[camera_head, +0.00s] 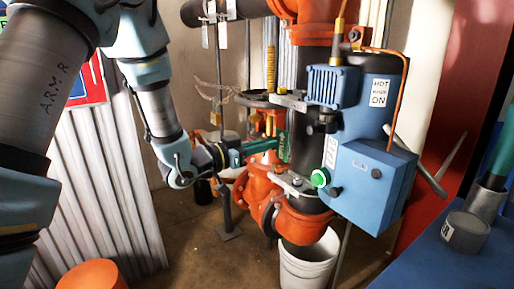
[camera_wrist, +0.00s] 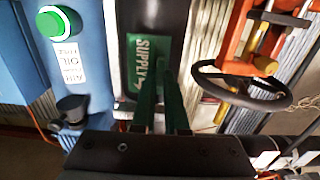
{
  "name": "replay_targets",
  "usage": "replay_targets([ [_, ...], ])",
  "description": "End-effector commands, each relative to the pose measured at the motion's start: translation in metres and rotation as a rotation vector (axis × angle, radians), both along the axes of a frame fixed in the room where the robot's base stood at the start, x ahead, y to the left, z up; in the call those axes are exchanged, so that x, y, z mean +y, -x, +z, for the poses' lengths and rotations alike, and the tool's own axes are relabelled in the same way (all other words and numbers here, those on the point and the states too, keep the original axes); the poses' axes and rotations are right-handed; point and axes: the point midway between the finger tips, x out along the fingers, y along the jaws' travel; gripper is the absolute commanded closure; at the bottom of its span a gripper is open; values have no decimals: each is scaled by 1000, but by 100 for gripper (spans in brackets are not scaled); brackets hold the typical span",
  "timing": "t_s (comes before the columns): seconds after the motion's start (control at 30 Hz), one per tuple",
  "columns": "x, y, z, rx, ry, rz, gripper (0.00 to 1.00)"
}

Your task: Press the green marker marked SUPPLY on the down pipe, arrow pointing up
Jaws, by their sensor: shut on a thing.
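The green marker (camera_wrist: 134,52) lettered SUPPLY lies against the dark down pipe (camera_wrist: 160,18) in the wrist view. Its lettering runs lengthwise along the pipe; part of an arrow seems to show past the Y, but the fingers cover that end and I cannot read its direction surely. My gripper (camera_wrist: 160,82) is shut on the marker, its green fingers at the marker's edge. In the head view my gripper (camera_head: 268,145) reaches in from the left to the marker (camera_head: 284,147) at the pipe (camera_head: 303,145). I cannot tell whether the marker's whole back touches the pipe.
A blue box (camera_head: 370,185) with a green button (camera_head: 320,178) stands close to the right of the pipe. A valve handwheel (camera_wrist: 240,88) and orange pipework (camera_head: 265,200) are close on the other side. A white bucket (camera_head: 308,262) stands below.

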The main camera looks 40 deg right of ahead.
Motion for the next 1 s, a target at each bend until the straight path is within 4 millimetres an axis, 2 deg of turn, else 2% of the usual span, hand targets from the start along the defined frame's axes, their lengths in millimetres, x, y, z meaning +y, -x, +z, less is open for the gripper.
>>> replay_targets([
  [0.5, -46, 3, 0, 1, 1, -1, 100],
  [0.7, -55, 4, 0, 1, 1, -1, 100],
  [1.0, -56, 4, 0, 1, 1, -1, 100],
])
